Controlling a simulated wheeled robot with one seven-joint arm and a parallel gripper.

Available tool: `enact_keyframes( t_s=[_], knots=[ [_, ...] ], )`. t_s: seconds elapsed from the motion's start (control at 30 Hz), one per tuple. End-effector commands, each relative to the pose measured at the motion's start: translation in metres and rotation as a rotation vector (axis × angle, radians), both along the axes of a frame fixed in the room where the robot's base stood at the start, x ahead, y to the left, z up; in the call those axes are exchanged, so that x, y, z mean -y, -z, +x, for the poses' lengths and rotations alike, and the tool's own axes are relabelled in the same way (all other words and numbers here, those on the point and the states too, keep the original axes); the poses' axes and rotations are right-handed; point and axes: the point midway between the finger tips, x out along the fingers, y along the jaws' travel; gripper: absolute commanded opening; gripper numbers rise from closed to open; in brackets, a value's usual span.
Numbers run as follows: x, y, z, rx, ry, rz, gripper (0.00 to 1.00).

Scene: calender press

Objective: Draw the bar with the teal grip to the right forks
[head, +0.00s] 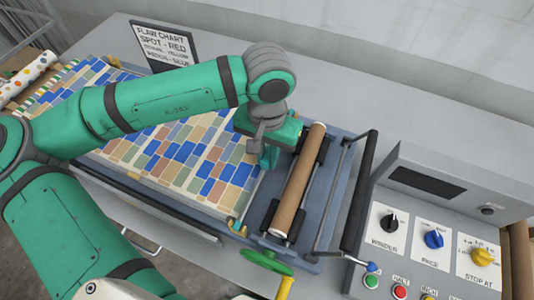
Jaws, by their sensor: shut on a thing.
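My green arm reaches over the patterned cloth (180,150) from the left. My gripper (268,158) points down at the cloth's right edge, just left of the brown roll. It is shut on the teal grip, which is mostly hidden by the gripper and hard to tell from my own green parts. The bar runs along the cloth's right edge, and its middle is hidden under my gripper. The far right fork is hidden behind my wrist.
A brown cardboard roll (298,185) lies in black holders right of the gripper. Beyond it are a black roller (358,190) and a control panel (435,235) with knobs. A green handwheel (268,262) is in front. A sign (163,45) stands at the back.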

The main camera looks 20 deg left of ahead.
Motion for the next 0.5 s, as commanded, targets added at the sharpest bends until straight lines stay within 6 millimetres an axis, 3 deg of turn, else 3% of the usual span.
enact_keyframes(
  t_s=[0.27, 0.3, 0.37, 0.4, 0.5],
  knots=[
    [0.0004, 0.0049, -0.0002, -0.001, 0.0, -0.001, 0.0],
    [0.0003, 0.0053, -0.0002, -0.001, 0.0, -0.001, 0.18],
    [0.0002, 0.0051, -0.0002, -0.001, 0.0, -0.001, 0.32],
    [-0.0001, 0.0051, -0.0003, -0.001, -0.001, -0.001, 0.37],
    [-0.0003, 0.005, -0.0004, -0.001, -0.001, -0.001, 0.37]
  ],
)
